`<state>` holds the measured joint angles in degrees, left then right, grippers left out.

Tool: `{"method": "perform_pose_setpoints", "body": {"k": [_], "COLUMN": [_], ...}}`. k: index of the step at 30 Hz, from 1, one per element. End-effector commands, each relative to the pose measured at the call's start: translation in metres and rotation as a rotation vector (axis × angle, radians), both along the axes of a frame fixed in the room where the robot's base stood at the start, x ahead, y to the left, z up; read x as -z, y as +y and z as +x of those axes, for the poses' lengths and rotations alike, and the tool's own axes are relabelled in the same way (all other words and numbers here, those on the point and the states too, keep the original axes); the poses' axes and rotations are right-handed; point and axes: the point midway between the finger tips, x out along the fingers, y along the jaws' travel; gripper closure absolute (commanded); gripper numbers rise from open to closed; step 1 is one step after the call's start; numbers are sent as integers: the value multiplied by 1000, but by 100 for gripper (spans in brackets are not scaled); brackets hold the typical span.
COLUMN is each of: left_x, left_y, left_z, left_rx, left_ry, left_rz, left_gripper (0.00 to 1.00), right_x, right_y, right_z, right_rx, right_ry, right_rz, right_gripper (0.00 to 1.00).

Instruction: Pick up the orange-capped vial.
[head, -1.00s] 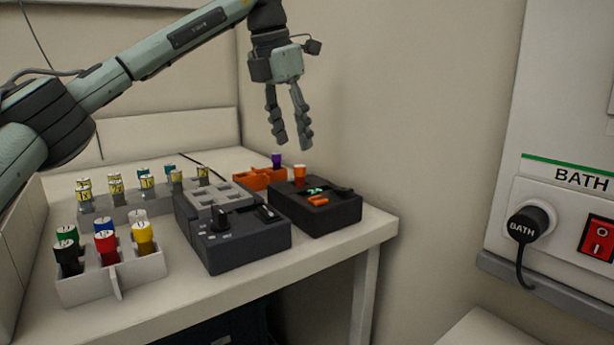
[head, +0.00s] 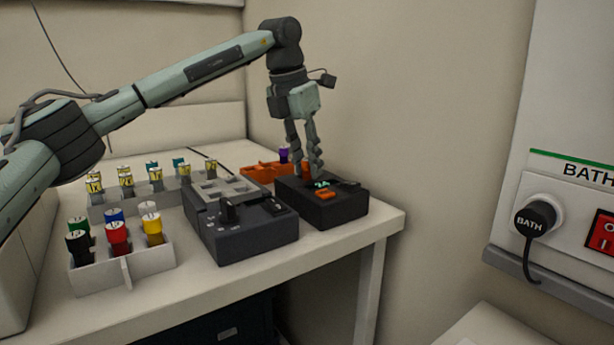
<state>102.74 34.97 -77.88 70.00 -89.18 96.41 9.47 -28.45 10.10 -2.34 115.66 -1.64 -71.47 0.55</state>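The orange-capped vial (head: 306,170) stands upright in the small black device at the right of the bench, its top partly hidden by my fingers. My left gripper (head: 307,166) points down from above. Its two fingers are apart, with the orange cap between their tips. No clear grip on the cap shows, and any contact is too small to make out. My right gripper is not in view.
The black device (head: 345,208) has a lit green display. An orange rack (head: 258,172) with a purple-capped vial (head: 283,155) stands close behind. A grey shaker (head: 245,235), a white rack of coloured caps (head: 150,262) and yellow-labelled vials (head: 125,180) are to the left.

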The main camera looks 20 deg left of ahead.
Motion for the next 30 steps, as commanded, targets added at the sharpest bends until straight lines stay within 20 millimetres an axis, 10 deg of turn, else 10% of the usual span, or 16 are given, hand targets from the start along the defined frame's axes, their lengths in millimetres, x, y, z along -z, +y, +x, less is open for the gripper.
{"method": "perform_pose_setpoints", "body": {"k": [14,21,30], "left_x": [-4,-42,-81], "left_y": [0,-1,62], "left_z": [0,1,-25], "left_rx": [0,0,-4], "left_ry": [-2,-3,-2], "left_rz": [-1,-1,-2], "left_gripper": [95,95,95], "right_x": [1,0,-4], "right_y": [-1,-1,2], "right_z": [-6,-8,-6], "right_rx": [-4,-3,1], "right_ry": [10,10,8], "right_rz": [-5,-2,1], "right_gripper": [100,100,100]}}
